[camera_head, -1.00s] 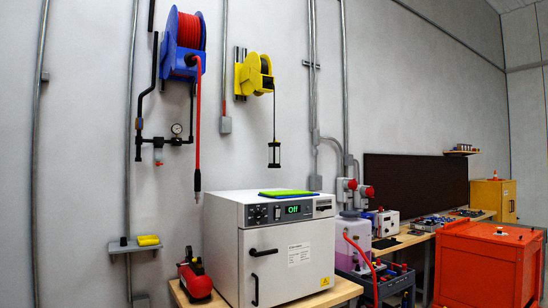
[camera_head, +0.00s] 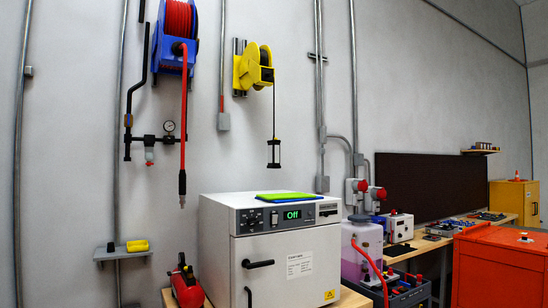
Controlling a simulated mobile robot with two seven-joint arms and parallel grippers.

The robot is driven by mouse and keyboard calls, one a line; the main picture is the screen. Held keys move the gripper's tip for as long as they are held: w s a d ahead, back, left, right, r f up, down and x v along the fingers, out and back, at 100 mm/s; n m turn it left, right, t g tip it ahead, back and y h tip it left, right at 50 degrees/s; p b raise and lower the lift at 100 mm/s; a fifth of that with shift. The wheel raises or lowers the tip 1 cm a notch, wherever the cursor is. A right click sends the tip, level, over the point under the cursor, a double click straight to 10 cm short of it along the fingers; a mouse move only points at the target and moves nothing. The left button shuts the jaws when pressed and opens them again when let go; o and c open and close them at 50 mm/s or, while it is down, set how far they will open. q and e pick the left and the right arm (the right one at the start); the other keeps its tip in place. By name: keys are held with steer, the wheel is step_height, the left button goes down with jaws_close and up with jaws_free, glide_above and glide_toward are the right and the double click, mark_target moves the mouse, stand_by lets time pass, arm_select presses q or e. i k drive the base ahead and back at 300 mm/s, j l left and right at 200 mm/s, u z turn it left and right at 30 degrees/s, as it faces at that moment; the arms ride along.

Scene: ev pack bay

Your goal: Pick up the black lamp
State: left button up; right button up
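The black lamp (camera_head: 273,153) hangs upright at the end of a thin dark cable below the yellow reel (camera_head: 254,68) on the grey wall. It hangs above the back of the white oven (camera_head: 270,250), apart from the oven's top. The lamp is small in the view, with an open frame-like body. Neither of my grippers shows in the head view.
The oven, its display reading "Off", stands on a wooden bench with a green pad (camera_head: 288,195) on top. A red hose (camera_head: 184,120) hangs from the blue reel (camera_head: 174,38). A red tool (camera_head: 185,285) sits left of the oven. An orange cabinet (camera_head: 500,265) stands at right.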

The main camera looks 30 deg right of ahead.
mark_target(273, 146)
steer(key=i+l, duration=0.15)
steer(key=l, duration=0.2)
steer(key=i+l+u, duration=0.1)
steer(key=l, duration=0.3)
steer(key=i+l, duration=0.1)
steer(key=l, duration=0.25)
steer(key=i+l, duration=0.15)
steer(key=l, duration=0.2)
steer(key=i+l+u, duration=0.1)
steer(key=l, duration=0.3)
